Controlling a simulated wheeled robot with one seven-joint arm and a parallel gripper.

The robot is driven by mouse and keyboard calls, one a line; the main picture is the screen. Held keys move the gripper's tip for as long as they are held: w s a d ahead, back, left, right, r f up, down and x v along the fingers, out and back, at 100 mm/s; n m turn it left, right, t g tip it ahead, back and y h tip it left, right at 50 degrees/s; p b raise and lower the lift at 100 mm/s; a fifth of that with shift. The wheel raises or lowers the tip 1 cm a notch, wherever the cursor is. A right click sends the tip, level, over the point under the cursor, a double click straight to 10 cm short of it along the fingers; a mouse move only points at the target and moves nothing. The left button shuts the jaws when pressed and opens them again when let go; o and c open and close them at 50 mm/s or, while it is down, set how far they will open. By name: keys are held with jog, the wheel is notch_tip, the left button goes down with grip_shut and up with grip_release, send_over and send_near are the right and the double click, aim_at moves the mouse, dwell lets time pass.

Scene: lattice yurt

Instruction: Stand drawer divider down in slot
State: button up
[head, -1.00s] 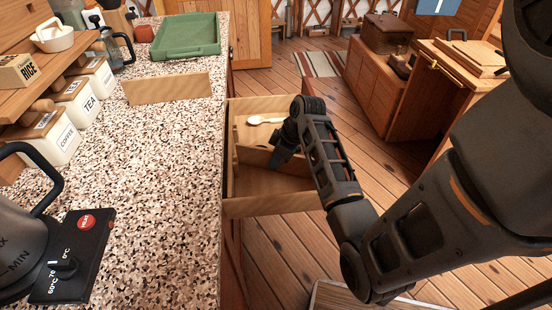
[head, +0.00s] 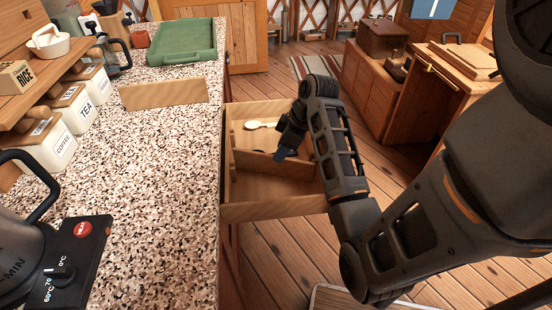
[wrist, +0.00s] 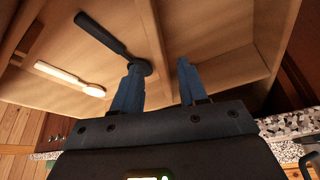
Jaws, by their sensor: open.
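The drawer divider (head: 262,164) is a light wooden panel standing on edge across the open drawer (head: 268,209). In the head view it runs from the left wall toward the right side, where my arm hides its end. My gripper (head: 281,155) is over the drawer at the divider's top edge. In the wrist view the divider (wrist: 153,35) passes between the two blue fingers of my gripper (wrist: 160,85), which are apart with gaps beside the panel. I cannot tell how deep its ends sit in the slot.
A pale wooden spoon (head: 262,125) and a dark utensil (wrist: 105,37) lie in the drawer's far compartment. A wooden board (head: 163,94) stands on the speckled counter (head: 150,170). A green tray (head: 182,43) lies farther back.

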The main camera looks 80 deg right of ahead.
jog(key=v, duration=0.4)
jog(key=shift+s+r, duration=0.15)
jog(key=shift+r, duration=0.25)
